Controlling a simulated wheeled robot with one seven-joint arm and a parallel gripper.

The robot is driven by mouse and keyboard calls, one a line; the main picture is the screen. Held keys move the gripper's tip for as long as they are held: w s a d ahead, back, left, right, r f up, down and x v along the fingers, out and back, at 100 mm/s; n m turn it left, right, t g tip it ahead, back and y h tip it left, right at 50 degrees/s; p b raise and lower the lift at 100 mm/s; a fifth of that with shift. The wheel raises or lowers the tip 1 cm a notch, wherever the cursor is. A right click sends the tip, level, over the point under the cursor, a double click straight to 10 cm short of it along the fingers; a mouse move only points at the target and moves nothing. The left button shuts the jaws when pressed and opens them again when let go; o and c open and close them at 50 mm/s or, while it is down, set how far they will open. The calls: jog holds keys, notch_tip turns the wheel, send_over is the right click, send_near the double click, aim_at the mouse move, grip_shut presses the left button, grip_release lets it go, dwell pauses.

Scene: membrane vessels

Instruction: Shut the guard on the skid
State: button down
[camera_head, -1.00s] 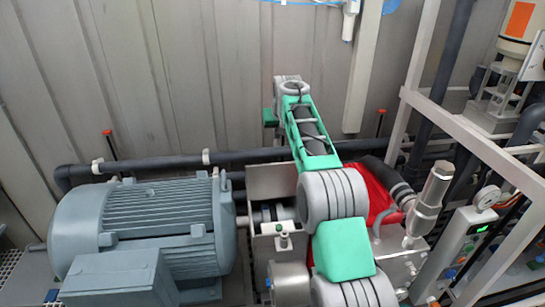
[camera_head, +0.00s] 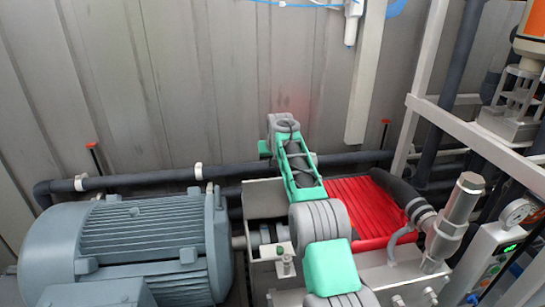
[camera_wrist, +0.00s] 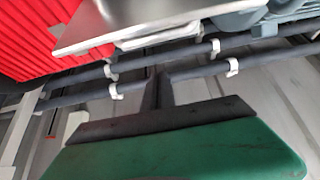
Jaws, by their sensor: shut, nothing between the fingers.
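The guard (camera_head: 262,198) looks like a plain grey metal plate standing raised behind the shaft coupling (camera_head: 266,236), between the motor and the red pump part. The coupling shows uncovered. My green arm reaches over it and hides part of the plate's right side. In the wrist view a bare metal plate, likely the guard (camera_wrist: 140,18), crosses the top with its edge toward me. My gripper (camera_wrist: 165,120) is shut and empty, a green body with a dark edge, below the plate and apart from it in the picture. In the head view its fingertips are hidden behind the arm.
A large grey-blue motor (camera_head: 130,245) stands at left. A red ribbed part (camera_head: 362,208) is at right, beside a silver cylinder (camera_head: 462,205). Dark pipes (camera_head: 130,180) run along the back wall. A white frame (camera_head: 470,128) bounds the right side.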

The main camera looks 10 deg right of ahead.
aim_at(273, 194)
jog(key=f+p, duration=0.1)
jog(key=s+f+p, duration=0.2)
jog(key=f+p, duration=0.1)
jog(key=shift+f, duration=0.1)
dwell(0.8)
jog(key=shift+a+b, duration=0.1)
jog(key=shift+b, duration=0.3)
